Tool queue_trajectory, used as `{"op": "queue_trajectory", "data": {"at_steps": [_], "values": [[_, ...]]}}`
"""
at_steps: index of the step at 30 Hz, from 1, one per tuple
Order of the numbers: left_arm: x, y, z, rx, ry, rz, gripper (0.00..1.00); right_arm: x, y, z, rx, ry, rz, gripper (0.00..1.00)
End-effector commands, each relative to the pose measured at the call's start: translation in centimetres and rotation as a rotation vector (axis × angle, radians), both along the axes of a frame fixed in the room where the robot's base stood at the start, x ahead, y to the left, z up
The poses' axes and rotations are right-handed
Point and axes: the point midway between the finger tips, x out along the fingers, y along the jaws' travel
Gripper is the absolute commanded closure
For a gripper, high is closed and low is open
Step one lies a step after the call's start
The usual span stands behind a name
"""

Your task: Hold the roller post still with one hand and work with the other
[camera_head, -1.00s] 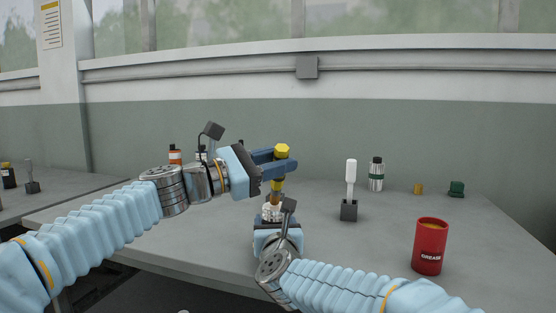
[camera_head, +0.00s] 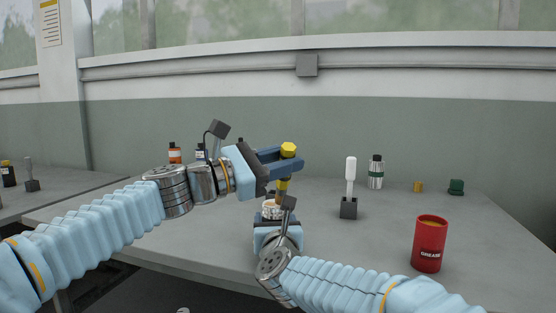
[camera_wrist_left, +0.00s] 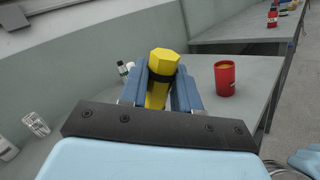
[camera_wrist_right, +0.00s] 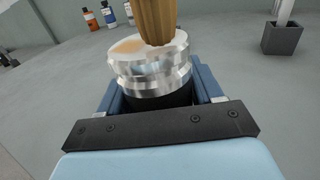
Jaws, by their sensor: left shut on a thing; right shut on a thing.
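My left gripper (camera_head: 284,163) is shut on a yellow hex-headed tool (camera_head: 288,149), held upright. In the left wrist view the tool's yellow handle (camera_wrist_left: 160,80), with a dark band, sits between the fingers. My right gripper (camera_wrist_right: 152,95) is shut on the roller post, a round, stepped, shiny metal piece (camera_wrist_right: 150,70). In the head view the post (camera_head: 272,208) is mostly hidden behind my right wrist. In the right wrist view the tool's ribbed brown-gold lower end (camera_wrist_right: 156,22) stands over the post's top. I cannot tell whether they touch.
A red grease can (camera_head: 430,244) stands at the right. A white-handled tool (camera_head: 351,178) stands in a dark block (camera_head: 349,208). A green-banded bottle (camera_head: 376,173), a small brass piece (camera_head: 418,187) and a green piece (camera_head: 456,187) are farther back. The table between them is clear.

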Motion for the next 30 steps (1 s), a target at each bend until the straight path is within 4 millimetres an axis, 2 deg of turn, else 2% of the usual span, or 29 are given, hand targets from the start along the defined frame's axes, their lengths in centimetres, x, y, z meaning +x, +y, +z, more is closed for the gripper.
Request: {"op": "queue_trajectory", "data": {"at_steps": [15,30], "values": [[1.2,2.9,-0.2,0.000,0.002,0.003,0.98,0.0,0.0,0.0,0.000,-0.001,0.000,0.69],[0.2,0.4,0.0,0.000,0.000,-0.001,0.98,0.0,0.0,0.1,0.000,-0.001,0.000,0.69]]}}
